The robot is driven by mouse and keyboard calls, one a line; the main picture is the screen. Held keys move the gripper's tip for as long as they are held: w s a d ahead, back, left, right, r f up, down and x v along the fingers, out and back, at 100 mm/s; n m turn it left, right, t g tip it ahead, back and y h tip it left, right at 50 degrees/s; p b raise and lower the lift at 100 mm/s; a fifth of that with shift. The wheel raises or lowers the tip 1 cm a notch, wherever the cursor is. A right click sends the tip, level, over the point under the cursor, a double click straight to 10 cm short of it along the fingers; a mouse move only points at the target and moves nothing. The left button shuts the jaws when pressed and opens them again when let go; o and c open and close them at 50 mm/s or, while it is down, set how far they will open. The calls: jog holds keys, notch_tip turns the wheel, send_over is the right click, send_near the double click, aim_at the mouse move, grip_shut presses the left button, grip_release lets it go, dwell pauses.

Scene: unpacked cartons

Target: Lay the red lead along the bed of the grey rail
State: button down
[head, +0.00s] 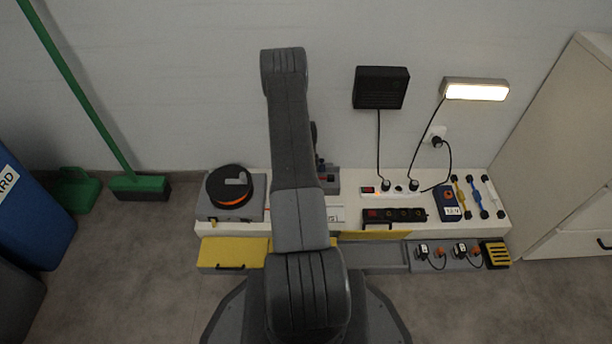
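I cannot make out a red lead in the head view. My own arm stands across the middle of the picture and hides part of the bench. My gripper is not clearly visible; it seems hidden behind my arm, with only small dark parts showing at the arm's right edge. A long shallow grey channel (372,258) lies along the front of the bench, right of my arm, and looks empty where it shows. I cannot tell if it is the grey rail. Yellow (462,197), blue (477,198) and white (492,196) bars with black ends lie side by side at the bench's right.
The white bench (400,180) holds a black-and-orange reel (229,185), a black power strip (394,215) and a dark blue meter (447,203). Black plugs (421,251) sit at the front right. A lamp (475,90) and black box (381,87) hang above. A cabinet (560,150) stands right.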

jog(key=shift+r, duration=0.1)
jog(key=shift+f+b, duration=0.4)
jog(key=shift+b, duration=0.05)
jog(key=c, duration=1.3)
grip_release()
jog(key=shift+r, duration=0.15)
notch_tip(320, 180, up, 13)
jog(key=p, duration=0.5)
jog(key=shift+f, duration=0.2)
